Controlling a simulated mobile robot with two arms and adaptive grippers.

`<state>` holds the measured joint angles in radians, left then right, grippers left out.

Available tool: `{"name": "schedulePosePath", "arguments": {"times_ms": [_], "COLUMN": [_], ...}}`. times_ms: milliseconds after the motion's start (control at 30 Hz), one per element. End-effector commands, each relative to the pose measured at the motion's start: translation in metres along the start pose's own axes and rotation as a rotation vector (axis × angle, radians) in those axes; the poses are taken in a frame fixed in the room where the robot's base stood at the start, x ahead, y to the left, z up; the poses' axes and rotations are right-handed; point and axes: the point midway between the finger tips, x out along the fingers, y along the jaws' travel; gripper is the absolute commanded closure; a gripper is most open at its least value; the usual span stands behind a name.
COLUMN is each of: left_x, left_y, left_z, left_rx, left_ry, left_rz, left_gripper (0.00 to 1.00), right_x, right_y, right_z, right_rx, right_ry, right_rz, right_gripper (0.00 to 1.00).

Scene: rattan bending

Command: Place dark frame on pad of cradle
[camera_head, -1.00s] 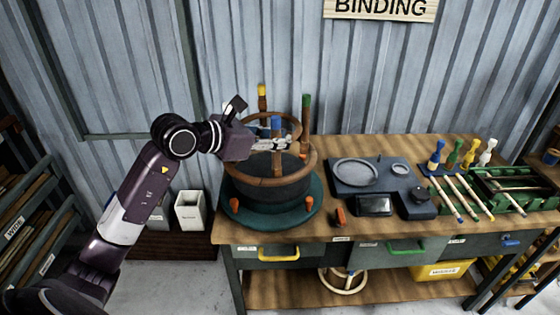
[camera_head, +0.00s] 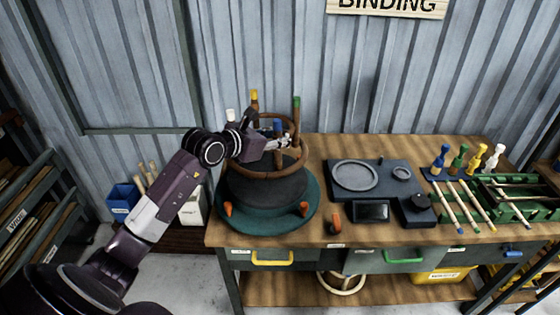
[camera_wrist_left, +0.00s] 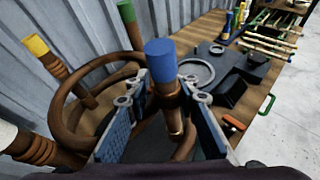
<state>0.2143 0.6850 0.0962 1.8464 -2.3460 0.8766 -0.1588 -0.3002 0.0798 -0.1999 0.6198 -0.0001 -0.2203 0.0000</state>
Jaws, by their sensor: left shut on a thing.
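The dark frame (camera_head: 288,172) is a brown rattan ring shape with upright posts capped yellow, green, blue and white. My left gripper (camera_head: 283,143) is shut on its blue-capped post; in the left wrist view the fingers flank that post (camera_wrist_left: 172,118) just below its blue cap. The cradle (camera_head: 262,222) is a round teal base with orange pegs, standing at the table's left end. Its dark pad (camera_head: 258,197) shows below the frame's lower ring. I cannot tell whether the frame touches the pad. The frame's rear is partly hidden by my gripper. My right gripper is not seen.
Right of the cradle are an orange-ended tool (camera_head: 335,223), a dark fixture plate (camera_head: 372,178) and a small screen (camera_head: 371,211). Coloured-handled tools and a green rack (camera_head: 520,203) fill the right. A corrugated wall stands behind. A blue bin (camera_head: 123,201) stands left of the table.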

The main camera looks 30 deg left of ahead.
Motion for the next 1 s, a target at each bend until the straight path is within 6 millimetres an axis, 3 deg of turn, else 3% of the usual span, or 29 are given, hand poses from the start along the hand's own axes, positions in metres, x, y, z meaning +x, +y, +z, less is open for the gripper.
{"name": "schedulePosePath", "arguments": {"times_ms": [200, 467, 700, 1000], "left_x": [0.014, 0.022, 0.034, 0.037], "left_y": [-0.003, -0.005, -0.007, -0.009], "left_z": [-0.033, -0.051, -0.080, -0.086], "left_rx": [0.004, 0.004, 0.004, 0.004], "left_ry": [-0.009, -0.010, -0.010, -0.010], "left_rz": [0.003, 0.003, 0.003, 0.003], "left_gripper": [1.00, 1.00, 1.00, 1.00], "right_x": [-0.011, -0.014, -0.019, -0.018], "right_y": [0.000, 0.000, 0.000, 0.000], "right_z": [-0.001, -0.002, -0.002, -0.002], "right_rx": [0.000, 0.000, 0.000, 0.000], "right_ry": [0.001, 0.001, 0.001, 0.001], "right_rz": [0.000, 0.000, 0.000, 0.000], "right_gripper": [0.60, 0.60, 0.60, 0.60]}}
